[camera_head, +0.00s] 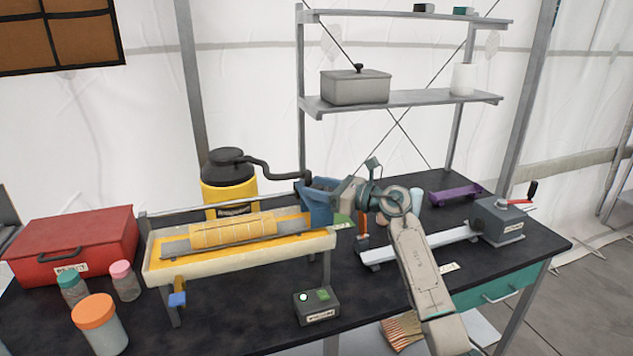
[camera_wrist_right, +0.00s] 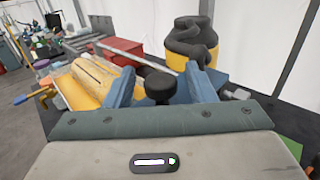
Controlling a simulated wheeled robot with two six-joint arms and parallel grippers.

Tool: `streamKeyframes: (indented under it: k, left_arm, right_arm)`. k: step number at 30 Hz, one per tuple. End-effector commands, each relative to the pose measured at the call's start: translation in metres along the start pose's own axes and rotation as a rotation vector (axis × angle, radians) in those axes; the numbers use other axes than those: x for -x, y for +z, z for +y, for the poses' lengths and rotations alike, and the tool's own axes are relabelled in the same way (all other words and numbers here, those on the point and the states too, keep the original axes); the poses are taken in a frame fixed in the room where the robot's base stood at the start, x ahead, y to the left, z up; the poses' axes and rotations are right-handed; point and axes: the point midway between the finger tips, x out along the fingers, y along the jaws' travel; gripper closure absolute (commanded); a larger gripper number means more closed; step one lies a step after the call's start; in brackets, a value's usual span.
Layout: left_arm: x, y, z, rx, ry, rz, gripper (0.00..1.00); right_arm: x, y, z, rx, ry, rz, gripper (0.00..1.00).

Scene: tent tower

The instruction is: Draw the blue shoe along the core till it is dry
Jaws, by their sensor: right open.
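The core (camera_head: 233,231), a pale yellow cylinder, lies lengthwise in a cream tray with a yellow lining (camera_head: 165,265); in the right wrist view the core (camera_wrist_right: 93,78) is at left. A blue block-like piece (camera_head: 317,208), seemingly the blue shoe, is at the tray's right end. A black curved hose from a yellow canister (camera_head: 228,192) ends just above it. My right gripper (camera_head: 343,190) is open close to this piece. In the right wrist view, blue surfaces stand either side of a black knob (camera_wrist_right: 160,86); contact cannot be told. My left gripper is out of view.
A red case (camera_head: 75,245) and several lidded jars stand left of the tray. A switch box (camera_head: 317,305) with a lit green light sits in front. A metal rail with a grey crank box (camera_head: 497,221) lies at right. A shelf (camera_head: 400,99) stands behind.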

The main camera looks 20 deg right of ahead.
Motion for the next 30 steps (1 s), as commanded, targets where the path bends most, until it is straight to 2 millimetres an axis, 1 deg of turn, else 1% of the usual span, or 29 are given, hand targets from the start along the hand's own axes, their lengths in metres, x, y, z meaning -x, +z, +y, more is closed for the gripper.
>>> streamKeyframes:
  k: [3, 11, 12, 14, 18, 19, 23, 25, 28, 30]
  left_arm:
    - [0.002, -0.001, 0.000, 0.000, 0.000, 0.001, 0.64]
    - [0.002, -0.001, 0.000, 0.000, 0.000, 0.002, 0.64]
    - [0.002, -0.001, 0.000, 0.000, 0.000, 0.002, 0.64]
    - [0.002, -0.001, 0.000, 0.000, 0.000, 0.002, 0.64]
    - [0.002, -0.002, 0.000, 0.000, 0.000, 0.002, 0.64]
    - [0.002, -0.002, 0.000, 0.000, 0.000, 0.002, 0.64]
    - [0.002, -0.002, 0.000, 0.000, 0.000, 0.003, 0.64]
    - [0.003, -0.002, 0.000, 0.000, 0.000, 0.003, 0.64]
    - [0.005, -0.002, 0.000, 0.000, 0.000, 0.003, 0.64]
    - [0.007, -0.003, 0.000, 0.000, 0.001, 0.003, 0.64]
  right_arm:
    - [-0.006, 0.000, 0.000, 0.000, 0.000, 0.000, 0.50]
    - [-0.006, -0.001, 0.000, 0.001, 0.000, 0.000, 0.50]
    - [-0.006, -0.001, 0.000, 0.001, 0.000, 0.000, 0.58]
    - [-0.006, -0.001, 0.000, 0.001, 0.000, 0.000, 0.69]
    - [-0.006, -0.001, 0.000, 0.000, 0.000, 0.000, 0.97]
    - [-0.006, -0.001, 0.000, 0.000, 0.000, 0.000, 1.00]
    - [-0.007, -0.001, 0.001, 0.000, 0.000, 0.000, 1.00]
    - [-0.012, -0.001, 0.006, -0.001, 0.001, -0.001, 1.00]
    - [-0.028, 0.000, 0.022, -0.003, 0.004, -0.003, 1.00]
    - [-0.042, 0.001, 0.036, -0.003, 0.005, -0.004, 1.00]
